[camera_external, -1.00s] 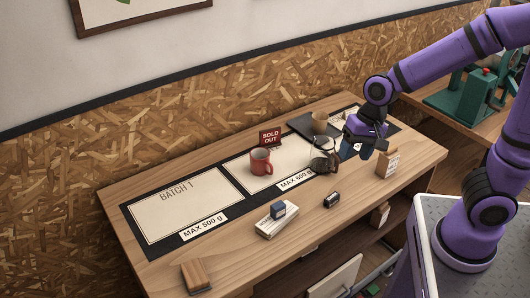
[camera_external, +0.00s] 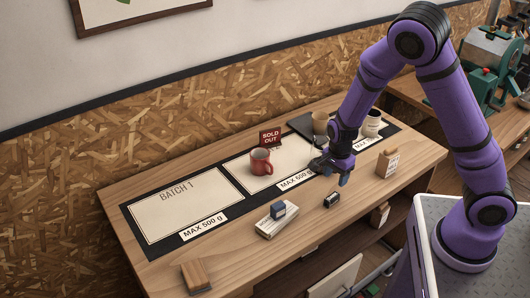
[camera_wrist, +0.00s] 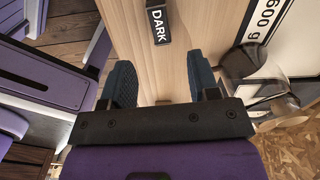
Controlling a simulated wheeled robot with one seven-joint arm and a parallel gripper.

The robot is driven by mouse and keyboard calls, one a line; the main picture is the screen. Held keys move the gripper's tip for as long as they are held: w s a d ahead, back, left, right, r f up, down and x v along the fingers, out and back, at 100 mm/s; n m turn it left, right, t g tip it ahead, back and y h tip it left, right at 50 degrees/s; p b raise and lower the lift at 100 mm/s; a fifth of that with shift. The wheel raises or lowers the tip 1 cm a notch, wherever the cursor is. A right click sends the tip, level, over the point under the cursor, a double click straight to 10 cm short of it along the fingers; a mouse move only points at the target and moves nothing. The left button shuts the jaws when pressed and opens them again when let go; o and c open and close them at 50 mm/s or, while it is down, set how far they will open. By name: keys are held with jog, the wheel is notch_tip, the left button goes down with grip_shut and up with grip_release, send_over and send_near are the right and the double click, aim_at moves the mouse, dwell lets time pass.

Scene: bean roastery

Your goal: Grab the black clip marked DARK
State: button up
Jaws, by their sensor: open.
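The black clip marked DARK (camera_wrist: 158,24) lies on the wooden table, and its white lettering is readable in the wrist view. In the external view the clip (camera_external: 332,200) lies near the table's front edge, right of the white box. My gripper (camera_wrist: 162,85) is open and empty, with bare wood between its dark fingers. The clip is apart from the fingers, beyond their tips in the wrist view. In the external view my gripper (camera_external: 332,172) is above the table, behind and above the clip.
A glass pot (camera_wrist: 262,82) stands close beside my right finger in the wrist view. A white box (camera_external: 277,224) with a dark blue block on it, a red mug (camera_external: 261,161), a SOLD OUT sign (camera_external: 270,138) and a small cardboard box (camera_external: 387,163) stand around.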

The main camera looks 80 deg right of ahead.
aim_at(332, 196)
jog(key=shift+f, duration=4.95)
jog(key=c, duration=1)
